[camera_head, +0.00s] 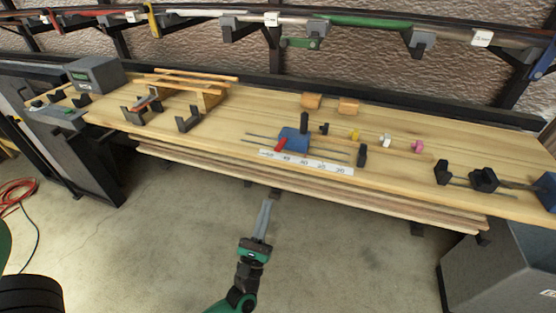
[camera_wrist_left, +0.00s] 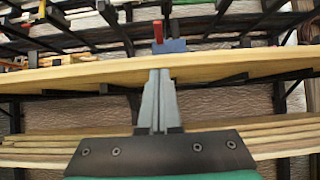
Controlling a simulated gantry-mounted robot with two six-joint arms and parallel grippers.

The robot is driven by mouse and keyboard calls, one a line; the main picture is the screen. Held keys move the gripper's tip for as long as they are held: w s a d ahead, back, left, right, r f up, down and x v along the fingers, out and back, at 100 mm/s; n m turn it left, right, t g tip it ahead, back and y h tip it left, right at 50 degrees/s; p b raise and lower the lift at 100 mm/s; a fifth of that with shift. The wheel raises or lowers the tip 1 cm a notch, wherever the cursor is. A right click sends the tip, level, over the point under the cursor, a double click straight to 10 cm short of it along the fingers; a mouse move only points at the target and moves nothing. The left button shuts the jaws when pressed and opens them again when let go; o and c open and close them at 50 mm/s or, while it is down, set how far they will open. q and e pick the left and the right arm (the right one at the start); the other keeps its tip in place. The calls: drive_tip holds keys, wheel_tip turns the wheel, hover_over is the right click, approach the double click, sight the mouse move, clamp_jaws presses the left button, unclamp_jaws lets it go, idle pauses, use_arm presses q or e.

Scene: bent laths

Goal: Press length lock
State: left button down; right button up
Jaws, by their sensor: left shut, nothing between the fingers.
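A blue block (camera_head: 293,138) with a red lever (camera_head: 281,144) sits on thin rods on the wooden bench, just behind a white ruler strip (camera_head: 306,163). The red lever looks like the length lock. In the left wrist view the red lever (camera_wrist_left: 157,32) stands up beside the blue block (camera_wrist_left: 172,46), above the bench edge and straight beyond my fingertips. My left gripper (camera_head: 265,204) is shut and empty. It is in front of the bench and lower than its top, apart from the lever. My right gripper is not in view.
The front edge of the wooden bench (camera_head: 215,146) lies between my left gripper and the lever. Boards are stacked under it. Black stops (camera_head: 362,155) and small coloured pieces stand to the right of the blue block. Wooden laths (camera_head: 190,82) rest at the left.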

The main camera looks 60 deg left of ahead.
use_arm(q)
approach(281, 144)
wheel_tip(281, 144, down, 2)
drive_tip(key=w+a, duration=0.2)
drive_tip(key=shift+w+a+r+p, duration=0.15)
drive_tip(key=shift+a+r, duration=0.1)
drive_tip(key=shift+r, duration=0.45)
drive_tip(key=shift+w+a+r+p, duration=0.15)
drive_tip(key=shift+w+a+r, duration=0.05)
drive_tip(key=shift+r, duration=0.5)
drive_tip(key=shift+w+a+r+p, duration=0.15)
drive_tip(key=shift+a+r, duration=0.1)
drive_tip(key=shift+r, duration=0.5)
